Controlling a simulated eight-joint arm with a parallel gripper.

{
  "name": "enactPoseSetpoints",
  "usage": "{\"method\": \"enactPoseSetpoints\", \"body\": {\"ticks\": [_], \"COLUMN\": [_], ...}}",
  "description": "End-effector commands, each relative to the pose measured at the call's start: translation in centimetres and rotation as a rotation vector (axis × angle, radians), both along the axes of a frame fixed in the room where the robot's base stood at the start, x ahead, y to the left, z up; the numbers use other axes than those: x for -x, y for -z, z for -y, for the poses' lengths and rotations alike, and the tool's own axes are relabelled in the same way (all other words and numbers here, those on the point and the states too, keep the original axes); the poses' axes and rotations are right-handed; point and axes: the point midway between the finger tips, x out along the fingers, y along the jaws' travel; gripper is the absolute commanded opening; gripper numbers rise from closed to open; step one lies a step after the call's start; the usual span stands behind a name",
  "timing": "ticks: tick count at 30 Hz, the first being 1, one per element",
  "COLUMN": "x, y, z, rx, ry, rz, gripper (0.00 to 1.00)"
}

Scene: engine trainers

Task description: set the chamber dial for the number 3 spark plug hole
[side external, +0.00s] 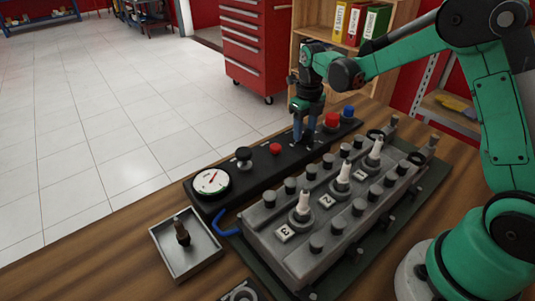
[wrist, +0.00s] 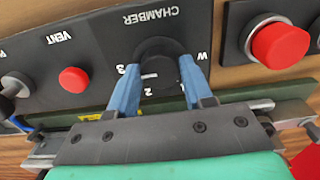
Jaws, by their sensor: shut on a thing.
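The black chamber dial (wrist: 158,62) sits on the dark panel under the upside-down label CHAMBER in the wrist view. The marks 3, 2 and W show around it, partly covered by my fingers. A short white line on the dial lies toward the 3 and 2 side; its exact setting is hard to tell. My gripper (wrist: 157,82) has its blue fingers shut on the dial, one on each side. In the side external view my gripper (side external: 303,138) points down at the panel and mostly hides the dial.
The engine block (side external: 270,239) stands close alongside. A metal tray (side external: 164,243) holds a dark part.

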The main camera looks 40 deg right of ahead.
Motion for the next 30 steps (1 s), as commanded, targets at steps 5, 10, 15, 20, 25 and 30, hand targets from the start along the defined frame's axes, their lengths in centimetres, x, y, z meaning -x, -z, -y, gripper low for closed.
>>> {"method": "enactPoseSetpoints", "body": {"ticks": [5,10,15,20,25,30], "x": [0.03,0.03,0.03,0.03,0.02,0.01], "y": [0.00,0.00,0.00,0.00,0.00,-0.42], "z": [0.05,0.05,0.05,0.04,0.02,0.01], "rx": [0.001,0.001,0.001,0.001,0.000,0.000], "ry": [0.021,0.025,0.025,0.024,0.023,0.022], "rz": [-0.001,-0.001,-0.001,-0.001,-0.001,-0.001], "gripper": [0.00,0.00,0.00,0.77,0.77,0.77]}}
